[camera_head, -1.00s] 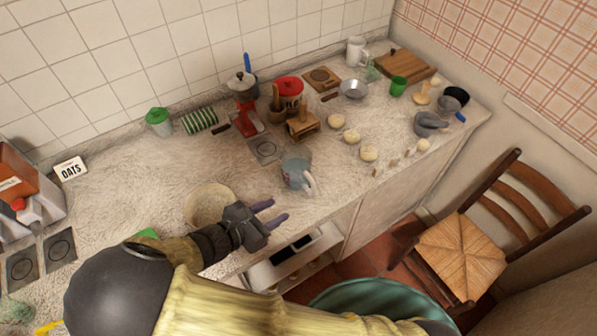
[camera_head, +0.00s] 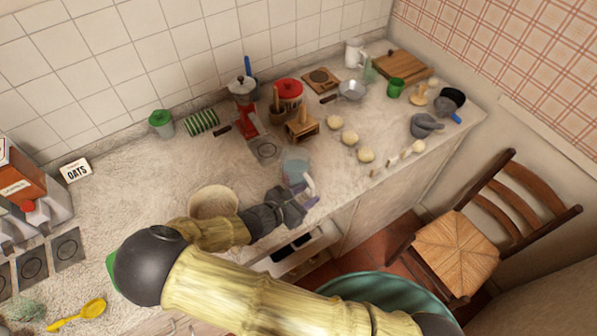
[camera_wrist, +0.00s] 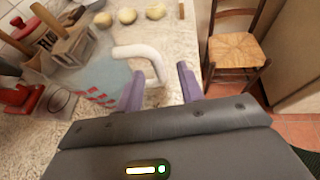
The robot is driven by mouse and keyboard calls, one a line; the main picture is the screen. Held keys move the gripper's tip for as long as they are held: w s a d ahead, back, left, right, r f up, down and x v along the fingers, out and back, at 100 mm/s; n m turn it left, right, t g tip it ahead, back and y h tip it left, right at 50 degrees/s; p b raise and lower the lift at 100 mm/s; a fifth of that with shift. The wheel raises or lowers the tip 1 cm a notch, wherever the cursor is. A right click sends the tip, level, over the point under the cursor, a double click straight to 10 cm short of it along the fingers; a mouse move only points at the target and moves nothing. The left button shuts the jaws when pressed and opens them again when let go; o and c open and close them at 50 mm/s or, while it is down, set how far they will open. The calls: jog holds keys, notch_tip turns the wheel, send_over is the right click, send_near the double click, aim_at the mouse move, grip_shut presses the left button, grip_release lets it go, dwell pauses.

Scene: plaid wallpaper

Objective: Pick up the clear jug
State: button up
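The clear jug (camera_head: 295,168) stands on the counter, see-through with a white handle pointing toward the front edge. My gripper (camera_head: 306,192) is at the jug's handle side. In the wrist view my gripper (camera_wrist: 160,72) has its fingers apart, with no grip on the handle visible.
A beige bowl (camera_head: 213,203) sits left of the jug, under my arm. Several pale dough balls lie to the right. A wooden chair (camera_head: 460,250) stands beyond the counter's front edge.

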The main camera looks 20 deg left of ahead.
aim_at(311, 193)
jog(key=p+x, duration=0.2)
jog(key=x, duration=0.2)
jog(key=shift+w+r+p, duration=0.1)
jog(key=shift+w+p, duration=0.05)
jog(key=shift+p, duration=0.15)
jog(key=shift+w+d+f, duration=0.25)
jog(key=shift+w+f, duration=0.1)
jog(key=shift+w, duration=0.1)
jog(key=shift+s, duration=0.2)
jog(key=shift+w, duration=0.1)
grip_shut()
